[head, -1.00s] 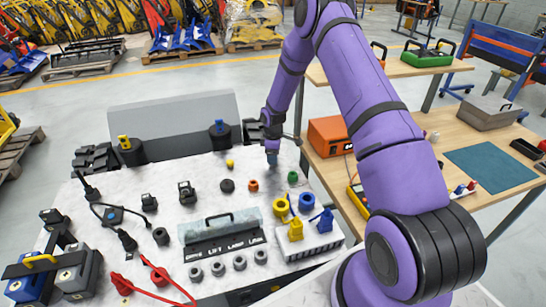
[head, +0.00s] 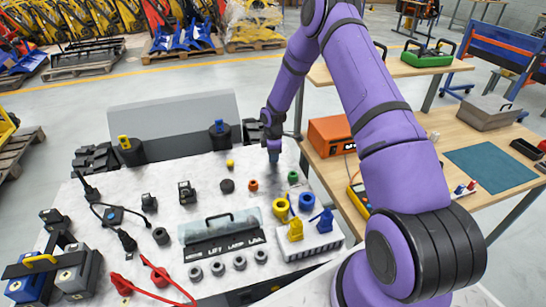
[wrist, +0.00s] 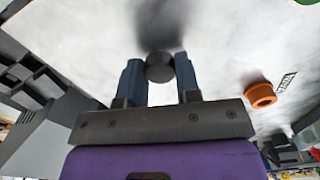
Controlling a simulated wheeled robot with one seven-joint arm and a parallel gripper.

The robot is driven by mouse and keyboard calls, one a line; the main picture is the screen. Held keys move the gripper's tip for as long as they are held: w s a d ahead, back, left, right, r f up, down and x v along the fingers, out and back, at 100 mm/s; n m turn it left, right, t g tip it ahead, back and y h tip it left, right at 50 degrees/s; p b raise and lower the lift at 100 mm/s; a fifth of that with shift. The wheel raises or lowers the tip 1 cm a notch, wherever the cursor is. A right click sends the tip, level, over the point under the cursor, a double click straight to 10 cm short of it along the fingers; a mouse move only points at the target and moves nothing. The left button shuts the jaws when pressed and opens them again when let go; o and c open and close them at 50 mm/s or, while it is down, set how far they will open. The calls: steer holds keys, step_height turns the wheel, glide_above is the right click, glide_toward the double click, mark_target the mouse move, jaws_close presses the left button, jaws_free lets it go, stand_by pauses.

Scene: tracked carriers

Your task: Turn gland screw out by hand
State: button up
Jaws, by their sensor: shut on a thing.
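A dark grey round piece, which looks like the gland screw (wrist: 159,67), sits between the blue-grey fingers of my gripper (wrist: 160,82) in the wrist view. My gripper is shut on it. In the head view, my gripper (head: 274,156) points down at the back right of the white bench top (head: 210,168). There the fingers hide the screw, and I cannot tell how deep it sits.
An orange ring (head: 253,185) lies left of and in front of my gripper; it also shows in the wrist view (wrist: 261,95). A green ring (head: 293,177) is to the right.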

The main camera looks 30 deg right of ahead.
steer(key=n, duration=0.3)
steer(key=shift+n, duration=0.3)
steer(key=n, duration=0.3)
steer(key=shift+n, duration=0.6)
steer(key=n, duration=0.7)
steer(key=shift+n, duration=0.8)
